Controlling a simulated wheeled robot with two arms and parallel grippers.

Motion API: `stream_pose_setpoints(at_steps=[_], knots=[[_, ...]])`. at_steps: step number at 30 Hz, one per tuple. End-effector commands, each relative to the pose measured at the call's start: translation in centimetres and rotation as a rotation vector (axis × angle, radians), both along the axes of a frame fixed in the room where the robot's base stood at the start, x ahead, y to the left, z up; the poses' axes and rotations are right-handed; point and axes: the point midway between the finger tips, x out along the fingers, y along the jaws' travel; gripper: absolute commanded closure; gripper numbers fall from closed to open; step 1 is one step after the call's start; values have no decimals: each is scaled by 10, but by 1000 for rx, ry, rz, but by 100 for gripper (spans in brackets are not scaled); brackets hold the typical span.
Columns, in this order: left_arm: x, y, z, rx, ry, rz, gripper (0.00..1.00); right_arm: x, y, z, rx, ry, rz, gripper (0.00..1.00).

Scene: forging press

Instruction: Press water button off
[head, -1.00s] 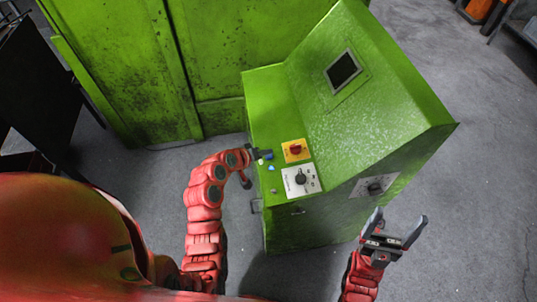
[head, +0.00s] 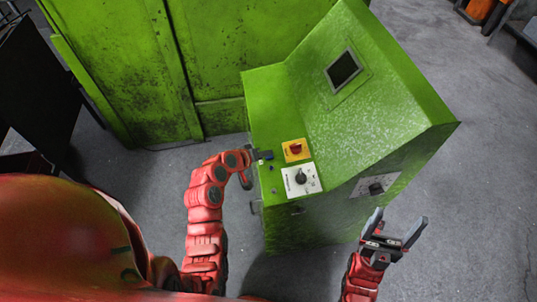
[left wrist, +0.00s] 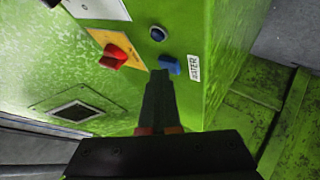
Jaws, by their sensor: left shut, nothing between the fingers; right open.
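The blue water button (left wrist: 171,66) sticks out of the green console beside a white WATER label (left wrist: 194,67) in the left wrist view. It shows as a small blue spot in the head view (head: 268,155). My left gripper (left wrist: 160,74) is shut and empty, its fingertips right beside the button; I cannot tell whether they touch it. In the head view the left gripper (head: 259,155) is at the console's left edge. My right gripper (head: 394,234) is open and empty, in front of the console's right side.
The green console (head: 300,235) also carries a dark blue round button (left wrist: 157,34), a red switch (head: 295,148) on a yellow plate, a black knob (head: 301,178) and a screen (head: 343,68). A green machine wall (head: 120,70) stands behind.

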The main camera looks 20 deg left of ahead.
Motion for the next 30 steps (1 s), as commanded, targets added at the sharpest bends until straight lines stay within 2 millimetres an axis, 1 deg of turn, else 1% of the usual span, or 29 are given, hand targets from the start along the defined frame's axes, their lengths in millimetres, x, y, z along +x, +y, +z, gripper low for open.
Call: stream_pose_setpoints(at_steps=[3,9,19,23,30], knots=[[-1,0,0,0,2,-1,100,0,0,0,0,0,0,18],[-1,1,8,1,1,0,100,0,0,2,0,0,0,18],[-1,1,11,1,1,0,100,0,0,4,0,0,0,18],[-1,3,22,0,-2,1,100,0,0,10,0,0,0,18],[-4,7,47,0,2,0,100,0,0,23,0,0,0,18]])
